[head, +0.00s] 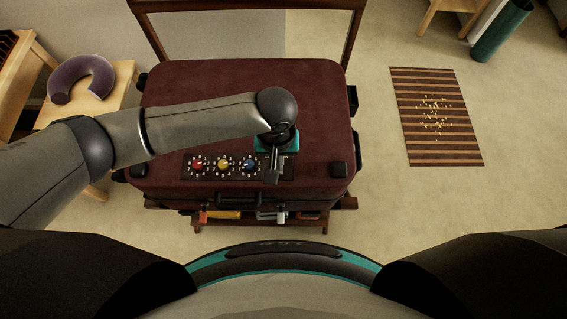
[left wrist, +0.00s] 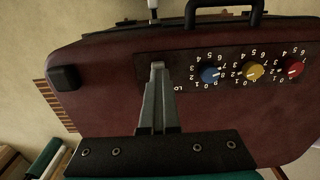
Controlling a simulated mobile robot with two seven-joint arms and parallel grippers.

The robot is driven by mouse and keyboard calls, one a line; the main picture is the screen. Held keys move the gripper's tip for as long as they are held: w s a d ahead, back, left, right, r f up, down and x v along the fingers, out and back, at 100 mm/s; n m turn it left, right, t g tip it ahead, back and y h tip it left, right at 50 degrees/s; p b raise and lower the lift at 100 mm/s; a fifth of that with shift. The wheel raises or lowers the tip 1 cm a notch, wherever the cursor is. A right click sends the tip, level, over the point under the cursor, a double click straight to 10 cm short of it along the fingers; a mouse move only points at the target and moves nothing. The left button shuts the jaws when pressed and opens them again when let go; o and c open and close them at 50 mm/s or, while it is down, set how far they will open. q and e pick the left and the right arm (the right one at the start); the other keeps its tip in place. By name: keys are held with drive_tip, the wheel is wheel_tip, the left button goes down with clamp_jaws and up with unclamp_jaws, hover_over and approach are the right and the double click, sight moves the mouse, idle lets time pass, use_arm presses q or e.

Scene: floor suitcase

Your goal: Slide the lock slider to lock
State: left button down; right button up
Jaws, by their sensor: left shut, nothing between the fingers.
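The dark red suitcase (head: 320,95) lies flat, with a black lock panel (head: 212,177) along its front edge. The panel carries a red dial (head: 197,163), a yellow dial (head: 223,164) and a blue dial (head: 249,164). My left gripper (head: 271,181) is shut and empty, pointing down at the panel's right end beside the blue dial. In the left wrist view its closed fingertips (left wrist: 157,66) cover the panel end next to the blue dial (left wrist: 209,74). Part of some white lettering shows beside the fingers. The lock slider is hidden, and I cannot tell whether the fingers touch it. My right gripper is out of view.
The suitcase rests on a wooden rack (head: 355,30). A neck pillow (head: 83,76) lies on a small wooden table (head: 112,100) at left. A striped mat (head: 410,95) lies on the open floor at right. The suitcase handle (left wrist: 225,16) is near the panel.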

use_arm(q)
drive_tip(key=shift+a+p, duration=0.85)
drive_tip(key=shift+a, duration=0.3)
drive_tip(key=shift+a+f, duration=0.1)
drive_tip(key=shift+a, duration=0.1)
wheel_tip(320, 180, up, 6)
drive_tip(key=p, duration=0.8)
drive_tip(key=shift+d, duration=0.2)
